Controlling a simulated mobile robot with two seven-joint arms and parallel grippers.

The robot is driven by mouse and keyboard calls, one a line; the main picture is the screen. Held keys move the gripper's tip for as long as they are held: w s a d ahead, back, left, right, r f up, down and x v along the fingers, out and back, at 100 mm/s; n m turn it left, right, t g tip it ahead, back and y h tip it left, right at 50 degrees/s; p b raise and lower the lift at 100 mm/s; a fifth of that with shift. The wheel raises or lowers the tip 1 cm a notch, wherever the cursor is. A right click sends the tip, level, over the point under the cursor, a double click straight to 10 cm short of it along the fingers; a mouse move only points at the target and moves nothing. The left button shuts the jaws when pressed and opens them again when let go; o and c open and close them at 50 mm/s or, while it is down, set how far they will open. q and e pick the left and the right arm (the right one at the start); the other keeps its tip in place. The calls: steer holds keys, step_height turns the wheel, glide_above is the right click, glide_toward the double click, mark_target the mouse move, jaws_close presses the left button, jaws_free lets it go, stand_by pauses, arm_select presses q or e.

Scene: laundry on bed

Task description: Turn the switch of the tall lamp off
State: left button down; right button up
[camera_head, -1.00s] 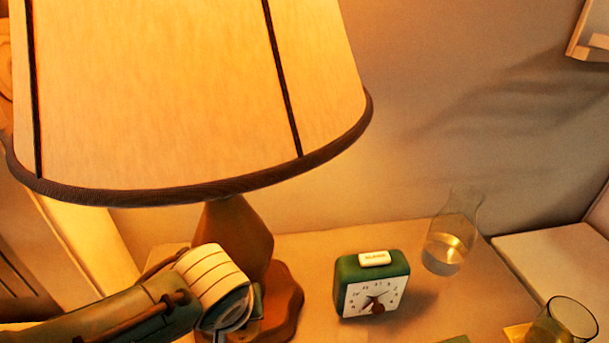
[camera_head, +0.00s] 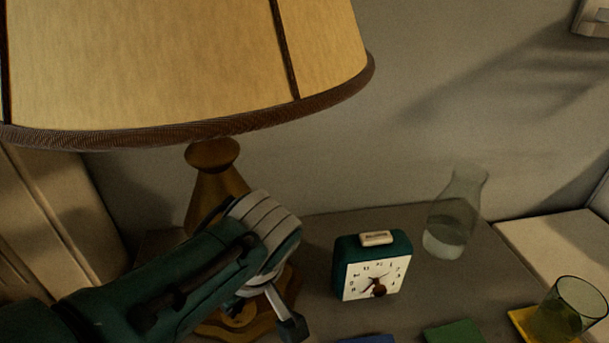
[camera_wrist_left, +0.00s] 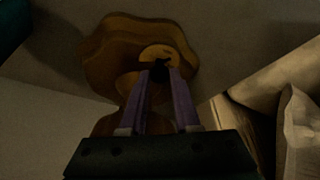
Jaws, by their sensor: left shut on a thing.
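The tall lamp has a cream shade with a dark trim (camera_head: 180,70) and a brown wooden body (camera_head: 208,190). The shade is unlit. My left arm comes in from the left, and its gripper (camera_head: 280,310) is low in front of the lamp's base (camera_head: 212,333). In the left wrist view the gripper (camera_wrist_left: 160,78) is shut on the small dark switch (camera_wrist_left: 161,63). The switch sits on a round plate on the wavy base (camera_wrist_left: 110,45). The fingertips partly hide the switch. My right gripper is not in view.
A green alarm clock (camera_head: 373,266) stands on the nightstand right of my gripper. A glass carafe (camera_head: 455,215) stands behind it. A drinking glass (camera_head: 568,310) is on a yellow coaster at the lower right. Green (camera_head: 454,331) and blue (camera_head: 367,339) flat items lie at the front.

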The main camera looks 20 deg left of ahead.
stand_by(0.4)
arm_select(q)
steer(key=c, duration=0.6)
jaws_free()
steer(key=shift+c, duration=0.2)
steer(key=shift+r, duration=0.1)
steer(key=p+v, duration=0.9)
steer(key=shift+d+r, duration=0.2)
steer(key=shift+r, duration=0.15)
steer(key=shift+f, duration=0.1)
